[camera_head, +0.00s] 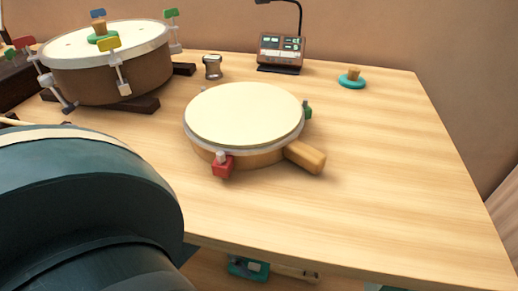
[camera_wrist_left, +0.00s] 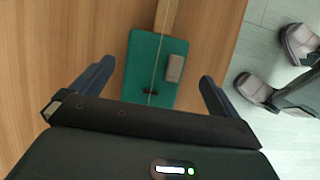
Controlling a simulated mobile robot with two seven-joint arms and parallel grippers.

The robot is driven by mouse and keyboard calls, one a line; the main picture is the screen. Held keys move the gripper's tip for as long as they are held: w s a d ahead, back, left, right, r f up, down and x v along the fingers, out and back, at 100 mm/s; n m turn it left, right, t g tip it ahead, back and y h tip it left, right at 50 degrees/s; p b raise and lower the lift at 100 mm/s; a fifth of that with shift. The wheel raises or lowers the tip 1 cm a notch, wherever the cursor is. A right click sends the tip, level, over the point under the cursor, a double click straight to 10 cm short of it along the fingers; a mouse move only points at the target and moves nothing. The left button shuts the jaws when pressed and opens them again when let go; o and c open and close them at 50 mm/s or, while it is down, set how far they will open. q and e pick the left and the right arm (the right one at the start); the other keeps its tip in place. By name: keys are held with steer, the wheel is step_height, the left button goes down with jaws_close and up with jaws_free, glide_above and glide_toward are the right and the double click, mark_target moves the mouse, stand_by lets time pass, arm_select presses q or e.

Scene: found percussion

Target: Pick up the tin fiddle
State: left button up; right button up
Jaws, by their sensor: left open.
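The tin fiddle shows in the left wrist view as a teal rectangular body (camera_wrist_left: 143,58) with a thin wooden neck (camera_wrist_left: 166,14), a string and a small grey block. It lies on a wooden surface near that surface's edge. My left gripper (camera_wrist_left: 157,70) is open, its fingers apart on either side of the fiddle's body; no contact shows. In the head view, a small teal body with a wooden stick (camera_head: 248,267), likely the fiddle, shows below the table's front edge, partly cut off. My left arm fills the lower left there. My right gripper is not in view.
On the table (camera_head: 400,180) stand a hand drum with a wooden handle (camera_head: 245,115), a larger drum (camera_head: 110,75), a small metal cup (camera_head: 212,67), a device (camera_head: 281,50) and a teal knobbed disc (camera_head: 351,80). Grey shoe-like shapes (camera_wrist_left: 300,42) are on the floor.

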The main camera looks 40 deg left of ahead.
arm_select(q)
steer(key=b+x, duration=0.1)
steer(key=x, duration=0.1)
steer(key=shift+w+d+f, duration=0.1)
steer(key=shift+f, duration=0.25)
steer(key=shift+f+b, duration=0.35)
steer(key=shift+f, duration=0.05)
steer(key=b+x, duration=0.3)
steer(key=shift+f, duration=0.3)
steer(key=shift+w+f, duration=0.15)
steer(key=shift+f, duration=0.2)
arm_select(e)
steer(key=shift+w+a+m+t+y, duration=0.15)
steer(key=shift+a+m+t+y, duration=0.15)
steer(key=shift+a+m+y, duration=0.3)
arm_select(q)
steer(key=shift+r, duration=0.1)
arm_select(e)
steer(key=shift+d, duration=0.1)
arm_select(q)
steer(key=shift+c, duration=0.4)
steer(key=c, duration=0.9)
